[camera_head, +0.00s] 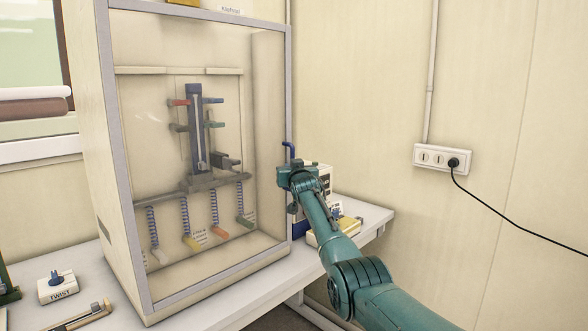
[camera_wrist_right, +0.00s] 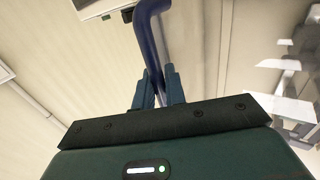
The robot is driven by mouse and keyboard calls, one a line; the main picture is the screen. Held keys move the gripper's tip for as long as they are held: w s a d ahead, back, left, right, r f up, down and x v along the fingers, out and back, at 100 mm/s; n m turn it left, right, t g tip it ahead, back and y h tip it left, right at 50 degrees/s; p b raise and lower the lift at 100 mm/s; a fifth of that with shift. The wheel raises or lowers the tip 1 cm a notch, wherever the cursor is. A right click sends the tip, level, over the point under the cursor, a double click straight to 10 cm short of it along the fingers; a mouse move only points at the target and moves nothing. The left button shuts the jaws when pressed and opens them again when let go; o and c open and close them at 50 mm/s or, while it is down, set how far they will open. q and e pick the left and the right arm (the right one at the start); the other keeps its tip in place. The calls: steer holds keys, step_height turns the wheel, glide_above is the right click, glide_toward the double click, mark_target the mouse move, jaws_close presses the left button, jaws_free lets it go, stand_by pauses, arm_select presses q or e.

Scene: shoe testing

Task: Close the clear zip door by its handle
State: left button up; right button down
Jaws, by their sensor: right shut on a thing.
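The clear door (camera_head: 262,130) covers the front of a beige cabinet (camera_head: 117,180) on the table. It appears flush with the cabinet's frame in the head view. A blue handle (camera_head: 289,148) is at the door's right edge. My right gripper (camera_head: 290,165) is at this handle, its fingers partly hidden by my wrist. In the right wrist view, the fingers of my right gripper (camera_wrist_right: 159,88) are shut on the dark blue handle bar (camera_wrist_right: 150,28). My left gripper is not in view.
A white TWIST box (camera_head: 57,287) is on the table at left. Other devices (camera_head: 322,190) stand right of the cabinet. A wall socket (camera_head: 441,159) with a black cable is at right.

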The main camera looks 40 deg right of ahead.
steer(key=shift+a+r, duration=0.1)
steer(key=shift+r, duration=0.2)
steer(key=c, duration=1.6)
jaws_free()
steer(key=shift+w, duration=0.15)
steer(key=shift+o, duration=0.3)
steer(key=shift+f, duration=0.15)
steer(key=shift+a+f, duration=0.15)
steer(key=shift+f, duration=0.05)
steer(key=b+v, duration=0.2)
steer(key=v, duration=1.1)
steer(key=shift+s+d+r+b, duration=0.2)
steer(key=shift+d+r+b, duration=0.05)
steer(key=shift+b, duration=0.1)
